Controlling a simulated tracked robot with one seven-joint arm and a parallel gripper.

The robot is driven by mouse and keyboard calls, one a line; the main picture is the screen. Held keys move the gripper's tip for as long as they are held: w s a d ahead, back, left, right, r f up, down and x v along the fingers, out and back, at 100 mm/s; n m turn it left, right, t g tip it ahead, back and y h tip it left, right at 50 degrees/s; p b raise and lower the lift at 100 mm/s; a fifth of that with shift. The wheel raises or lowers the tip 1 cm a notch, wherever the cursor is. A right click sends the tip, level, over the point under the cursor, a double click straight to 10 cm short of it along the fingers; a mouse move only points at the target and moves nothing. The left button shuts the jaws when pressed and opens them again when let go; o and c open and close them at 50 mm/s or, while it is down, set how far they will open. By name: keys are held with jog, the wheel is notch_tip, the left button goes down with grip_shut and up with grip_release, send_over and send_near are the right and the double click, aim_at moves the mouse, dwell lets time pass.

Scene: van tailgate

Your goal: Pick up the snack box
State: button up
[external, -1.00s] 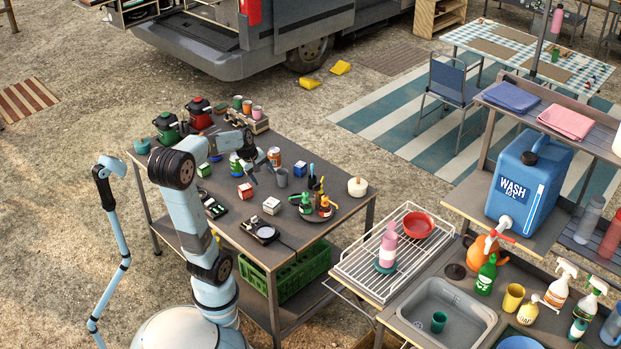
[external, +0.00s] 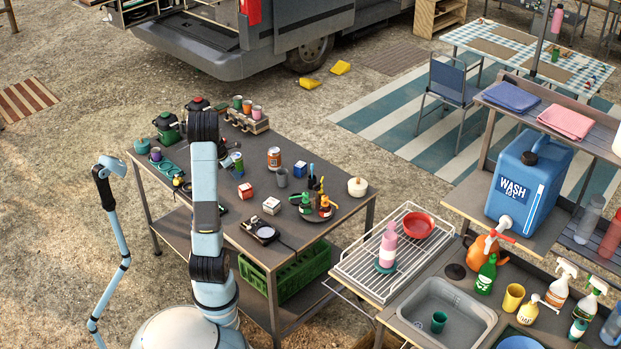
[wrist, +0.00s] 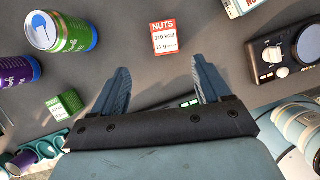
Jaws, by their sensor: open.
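A small red-and-white box marked NUTS (wrist: 166,39) lies on the dark table top in the wrist view, ahead of the fingertips and roughly between them. I take it for the snack box; it seems to be the red box (external: 245,190) in the external view. My gripper (wrist: 165,80) is open and empty, with the table surface between its fingers, and is apart from the box. In the external view my gripper is mostly hidden behind my upright arm. A green box (wrist: 65,105) lies left of the fingers.
A green can (wrist: 62,32) and a purple can (wrist: 20,70) stand to the left in the wrist view. A black device with a dial (wrist: 290,50) is at right. Another white-and-red box (external: 271,205) is on the table (external: 345,205). A plate with bottles (external: 317,213) lies farther right.

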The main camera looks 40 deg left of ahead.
aim_at(244, 187)
jog(key=x, duration=0.8)
jog(key=shift+f, duration=0.2)
jog(key=x, duration=0.2)
jog(key=d+x, duration=0.1)
jog(key=x, duration=0.1)
jog(key=shift+r, duration=0.1)
jog(key=shift+w+f, duration=0.25)
jog(key=shift+f, duration=0.3)
jog(key=c, duration=1.1)
